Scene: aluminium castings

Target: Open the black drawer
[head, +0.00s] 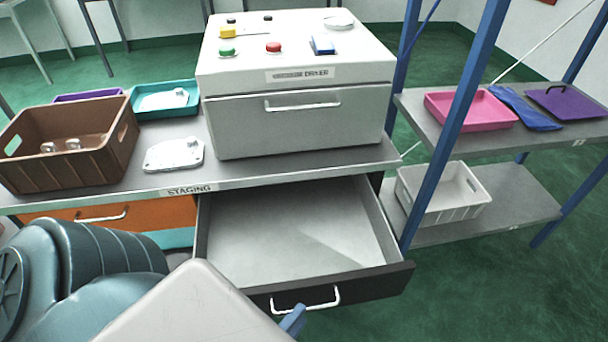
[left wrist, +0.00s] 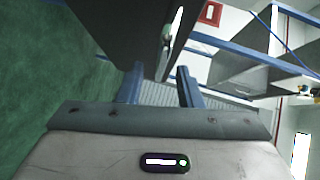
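The black drawer (head: 340,287) under the staging table is pulled well out, and its pale interior is bare. Its white handle (head: 306,300) is on the dark front. My right gripper is not in view.
A grey dryer (head: 295,120) stands on the staging table (head: 300,175). A brown crate (head: 95,165), a teal tray (head: 140,115) and a metal casting (head: 172,155) are left of it. An orange drawer (head: 160,213) is shut. A blue-posted shelf (head: 510,195) is at right.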

